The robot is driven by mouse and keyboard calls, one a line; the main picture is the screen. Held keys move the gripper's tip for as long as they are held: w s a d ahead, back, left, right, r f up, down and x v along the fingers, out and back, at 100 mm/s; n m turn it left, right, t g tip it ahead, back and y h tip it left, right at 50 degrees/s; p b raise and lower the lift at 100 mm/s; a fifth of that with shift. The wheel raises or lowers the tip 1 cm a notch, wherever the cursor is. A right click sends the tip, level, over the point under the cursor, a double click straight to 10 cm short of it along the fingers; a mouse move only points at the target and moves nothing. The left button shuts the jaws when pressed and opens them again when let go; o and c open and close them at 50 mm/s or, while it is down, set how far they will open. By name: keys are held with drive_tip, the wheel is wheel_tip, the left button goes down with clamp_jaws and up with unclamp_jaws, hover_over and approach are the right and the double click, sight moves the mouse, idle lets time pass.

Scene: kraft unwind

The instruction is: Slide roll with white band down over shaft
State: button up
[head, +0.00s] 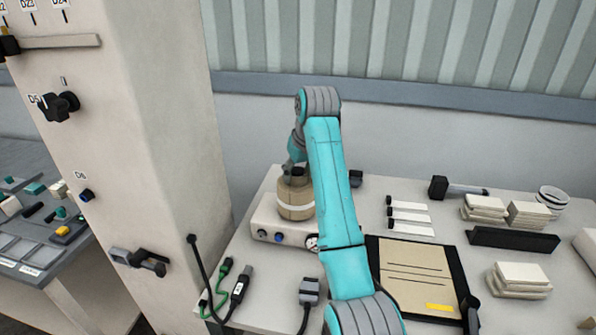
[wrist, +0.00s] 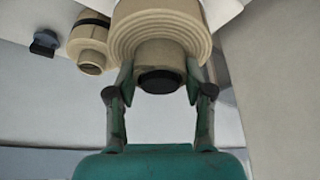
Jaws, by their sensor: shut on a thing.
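The kraft-brown roll with the white band (head: 296,211) is upright at the top of the pale unit (head: 268,220) in the head view. In the wrist view a large wound roll (wrist: 204,30) shows end-on, with a narrower core (wrist: 172,52) sticking out toward the camera. My gripper (wrist: 160,83) is shut on this core, one finger on each side. A dark round end, seemingly the shaft (wrist: 157,81), shows at the core's mouth. The white band is not clear in the wrist view. I cannot tell whether the roll's underside touches the unit.
A smaller roll with a black band (wrist: 90,42) stands close beside in the wrist view, near a dark knob (wrist: 45,42). A pale column (head: 160,130) rises left of the table. A clipboard-like board (head: 418,275), white stacks (head: 520,278) and a black bar (head: 513,240) lie right.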

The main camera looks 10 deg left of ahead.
idle(0.3)
drive_tip(key=o, duration=1.2)
drive_tip(key=shift+o, duration=0.2)
